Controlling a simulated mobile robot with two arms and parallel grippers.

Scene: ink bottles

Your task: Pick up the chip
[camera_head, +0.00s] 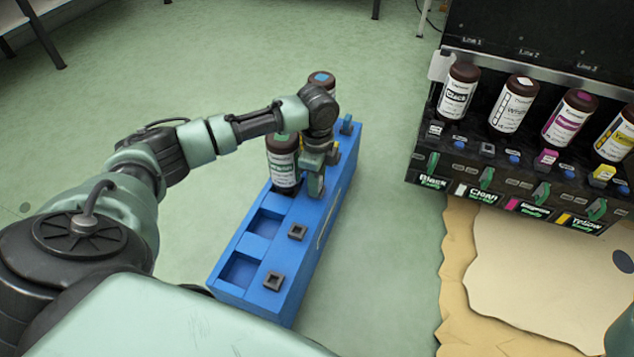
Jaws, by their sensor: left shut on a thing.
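A blue box (322,232) on the floor holds brown bottles in its compartments. One bottle with a green-topped cap (284,166) stands right beside my left gripper (316,184), on the gripper's left. My left gripper points down over the box's right strip and is shut on a small chip, which is mostly hidden by the fingers. I cannot tell whether the chip is still in its socket. A blue chip (346,125) stands at the far end of the same strip.
Two empty black sockets (298,231) (274,281) and two empty compartments are at the box's near end. Another bottle with a blue cap (322,79) is behind my wrist. A black ink rack (530,60) with several bottles stands at the right. Green floor between is clear.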

